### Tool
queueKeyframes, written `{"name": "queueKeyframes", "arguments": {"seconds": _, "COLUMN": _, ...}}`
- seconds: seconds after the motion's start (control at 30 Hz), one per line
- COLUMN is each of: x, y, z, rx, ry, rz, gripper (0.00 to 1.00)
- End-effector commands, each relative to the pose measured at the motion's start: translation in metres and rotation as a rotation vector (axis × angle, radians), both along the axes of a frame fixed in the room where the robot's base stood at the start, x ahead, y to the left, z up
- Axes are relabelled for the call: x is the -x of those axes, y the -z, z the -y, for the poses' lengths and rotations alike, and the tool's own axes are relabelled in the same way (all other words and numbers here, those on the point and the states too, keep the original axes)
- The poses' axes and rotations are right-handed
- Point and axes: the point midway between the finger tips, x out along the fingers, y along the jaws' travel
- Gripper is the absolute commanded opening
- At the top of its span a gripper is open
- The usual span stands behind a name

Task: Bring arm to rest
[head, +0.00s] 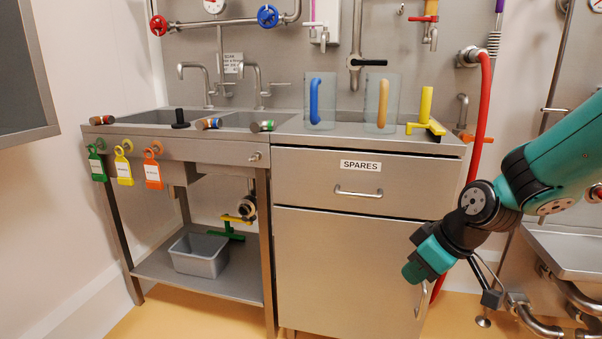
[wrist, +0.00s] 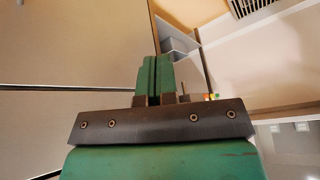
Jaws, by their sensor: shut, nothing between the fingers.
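My gripper (head: 412,270) is at the lower right in the head view, in front of the cabinet door (head: 345,260), with my teal arm reaching in from the right edge. In the wrist view my gripper (wrist: 153,70) shows two green fingers pressed together, with nothing between them. It is clear of the counter and apart from the loose items. I cannot tell the exact gap to the cabinet door.
The steel sink counter (head: 225,145) has a SPARES drawer (head: 345,180), taps and coloured handles. Green, yellow and orange tags (head: 123,168) hang at its left. A grey bin (head: 200,255) sits on the lower shelf. A red hose (head: 481,120) and pipes stand near my arm.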

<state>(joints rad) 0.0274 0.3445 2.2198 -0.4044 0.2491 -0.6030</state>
Motion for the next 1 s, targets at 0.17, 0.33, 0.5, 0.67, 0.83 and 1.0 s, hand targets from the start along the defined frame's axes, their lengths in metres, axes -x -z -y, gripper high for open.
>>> {"name": "queueKeyframes", "arguments": {"seconds": 0.17, "x": 0.094, "y": -0.057, "z": -0.045, "rx": -0.031, "ry": 0.010, "rz": -0.143, "gripper": 0.00}}
{"name": "queueKeyframes", "arguments": {"seconds": 0.33, "x": 0.165, "y": -0.080, "z": -0.059, "rx": -0.022, "ry": 0.030, "rz": -0.246, "gripper": 0.00}}
{"name": "queueKeyframes", "arguments": {"seconds": 0.5, "x": 0.225, "y": -0.091, "z": -0.060, "rx": 0.004, "ry": 0.050, "rz": -0.324, "gripper": 0.00}}
{"name": "queueKeyframes", "arguments": {"seconds": 0.67, "x": 0.233, "y": -0.131, "z": -0.059, "rx": 0.011, "ry": 0.062, "rz": -0.345, "gripper": 0.00}}
{"name": "queueKeyframes", "arguments": {"seconds": 0.83, "x": 0.232, "y": -0.173, "z": -0.059, "rx": 0.010, "ry": 0.061, "rz": -0.343, "gripper": 0.00}}
{"name": "queueKeyframes", "arguments": {"seconds": 1.0, "x": 0.231, "y": -0.231, "z": -0.059, "rx": 0.009, "ry": 0.060, "rz": -0.342, "gripper": 0.00}}
